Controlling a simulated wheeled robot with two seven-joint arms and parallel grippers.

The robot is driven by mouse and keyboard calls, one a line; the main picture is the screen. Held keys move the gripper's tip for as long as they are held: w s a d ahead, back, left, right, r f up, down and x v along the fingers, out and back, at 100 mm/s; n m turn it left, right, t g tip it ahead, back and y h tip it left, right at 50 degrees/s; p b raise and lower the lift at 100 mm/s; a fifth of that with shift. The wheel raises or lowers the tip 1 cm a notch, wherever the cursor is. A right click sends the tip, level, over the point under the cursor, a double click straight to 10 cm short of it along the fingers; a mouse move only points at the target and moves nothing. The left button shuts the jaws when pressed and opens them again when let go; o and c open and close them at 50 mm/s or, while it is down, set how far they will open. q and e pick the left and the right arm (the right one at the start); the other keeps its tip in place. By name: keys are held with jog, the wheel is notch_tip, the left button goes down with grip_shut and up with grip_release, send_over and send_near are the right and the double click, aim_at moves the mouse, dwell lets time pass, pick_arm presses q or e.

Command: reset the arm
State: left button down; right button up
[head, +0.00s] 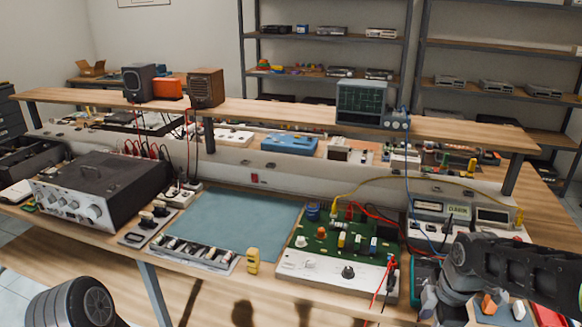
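My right arm (520,270) reaches in from the right edge, over the front right of the workbench. Its grey joint (460,262) is beside the green circuit board unit. A rounded dark grey part of my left arm (75,303) shows at the bottom left, in front of the bench. My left gripper is out of the picture. Nothing is seen held by either arm.
Red, yellow and blue cables run near my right arm. A raised shelf (270,112) spans the back. The mat is mostly clear.

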jog(key=w+a+f+m+t+y, duration=0.2)
jog(key=w+a+f+m, duration=0.2)
jog(key=a+f+m, duration=0.35)
jog(key=s+a+f+m, duration=0.4)
jog(key=a+f+m, duration=0.3)
jog(key=f, duration=0.4)
jog(key=s+a+f+m+g+y, duration=0.1)
jog(key=s+a+f, duration=0.3)
jog(key=s, duration=0.5)
jog(key=s+a+f+m+g, duration=0.2)
jog(key=s+a+f, duration=0.3)
jog(key=s+f, duration=0.3)
jog(key=shift+s+f+y, duration=0.2)
jog(key=shift+s+y, duration=0.2)
jog(key=shift+s, duration=0.5)
pick_arm(q)
jog(key=c, duration=2.1)
grip_release()
pick_arm(e)
jog(key=shift+c, duration=0.4)
